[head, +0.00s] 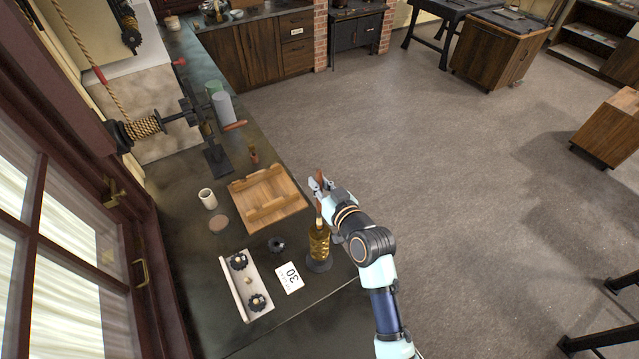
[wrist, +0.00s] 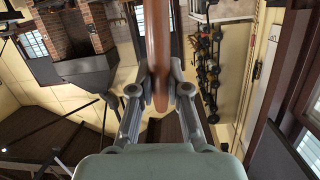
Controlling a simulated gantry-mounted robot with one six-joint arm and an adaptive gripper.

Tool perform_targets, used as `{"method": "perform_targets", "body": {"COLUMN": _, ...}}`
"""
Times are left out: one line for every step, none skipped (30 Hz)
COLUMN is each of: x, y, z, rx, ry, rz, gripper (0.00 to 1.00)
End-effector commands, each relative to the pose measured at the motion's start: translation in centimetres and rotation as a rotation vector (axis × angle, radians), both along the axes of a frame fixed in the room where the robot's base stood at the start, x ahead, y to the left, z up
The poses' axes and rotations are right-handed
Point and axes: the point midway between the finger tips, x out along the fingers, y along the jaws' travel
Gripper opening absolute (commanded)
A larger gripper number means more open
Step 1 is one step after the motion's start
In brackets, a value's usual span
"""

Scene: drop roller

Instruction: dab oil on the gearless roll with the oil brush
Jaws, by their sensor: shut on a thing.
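My gripper (head: 319,190) is shut on the brown wooden handle of the oil brush (head: 318,206), above the front right edge of the bench. The handle (wrist: 157,50) runs between the fingers in the wrist view. Below it, a brass-coloured patterned roll (head: 319,243) stands upright on a dark round base; I take it for the gearless roll. The brush's lower end is close over the roll's top; I cannot tell whether they touch. The bristles are not clearly visible. A black gear (head: 277,244) lies on the bench left of the roll.
A white tray (head: 236,288) holds two black toothed parts. A card marked 30 (head: 289,278) lies beside it. A wooden cradle (head: 287,202), a pale cup (head: 208,199) and a round disc (head: 219,223) are farther left. A hand-cranked device (head: 216,158) stands behind. The window side bounds the bench.

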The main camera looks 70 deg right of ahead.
Motion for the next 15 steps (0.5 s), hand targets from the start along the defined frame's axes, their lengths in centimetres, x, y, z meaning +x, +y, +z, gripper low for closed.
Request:
{"method": "perform_targets", "body": {"x": 0.0, "y": 0.0, "z": -0.01, "rx": 0.0, "ry": 0.0, "rz": 0.0, "gripper": 0.0}}
{"method": "perform_targets", "body": {"x": 0.0, "y": 0.0, "z": -0.01, "rx": 0.0, "ry": 0.0, "rz": 0.0, "gripper": 0.0}}
{"method": "perform_targets", "body": {"x": 0.0, "y": 0.0, "z": -0.01, "rx": 0.0, "ry": 0.0, "rz": 0.0, "gripper": 0.0}}
{"method": "perform_targets", "body": {"x": 0.0, "y": 0.0, "z": -0.01, "rx": 0.0, "ry": 0.0, "rz": 0.0, "gripper": 0.0}}
{"method": "perform_targets", "body": {"x": 0.0, "y": 0.0, "z": -0.01, "rx": 0.0, "ry": 0.0, "rz": 0.0, "gripper": 0.0}}
{"method": "perform_targets", "body": {"x": 0.0, "y": 0.0, "z": -0.01, "rx": 0.0, "ry": 0.0, "rz": 0.0, "gripper": 0.0}}
{"method": "perform_targets", "body": {"x": 0.0, "y": 0.0, "z": -0.01, "rx": 0.0, "ry": 0.0, "rz": 0.0, "gripper": 0.0}}
{"method": "perform_targets", "body": {"x": 0.0, "y": 0.0, "z": -0.01, "rx": 0.0, "ry": 0.0, "rz": 0.0, "gripper": 0.0}}
{"method": "perform_targets", "body": {"x": 0.0, "y": 0.0, "z": -0.01, "rx": 0.0, "ry": 0.0, "rz": 0.0, "gripper": 0.0}}
{"method": "perform_targets", "body": {"x": 0.0, "y": 0.0, "z": -0.01, "rx": 0.0, "ry": 0.0, "rz": 0.0, "gripper": 0.0}}
{"method": "perform_targets", "body": {"x": 0.0, "y": 0.0, "z": -0.01, "rx": 0.0, "ry": 0.0, "rz": 0.0, "gripper": 0.0}}
{"method": "perform_targets", "body": {"x": 0.0, "y": 0.0, "z": 0.05, "rx": 0.0, "ry": 0.0, "rz": 0.0, "gripper": 0.0}}
{"method": "perform_targets", "body": {"x": 0.0, "y": 0.0, "z": 0.15, "rx": 0.0, "ry": 0.0, "rz": 0.0, "gripper": 0.0}}
{"method": "perform_targets", "body": {"x": 0.01, "y": 0.0, "z": 0.31, "rx": 0.0, "ry": 0.0, "rz": 0.0, "gripper": 0.0}}
{"method": "perform_targets", "body": {"x": 0.01, "y": 0.0, "z": 0.6, "rx": 0.0, "ry": 0.0, "rz": 0.0, "gripper": 0.0}}
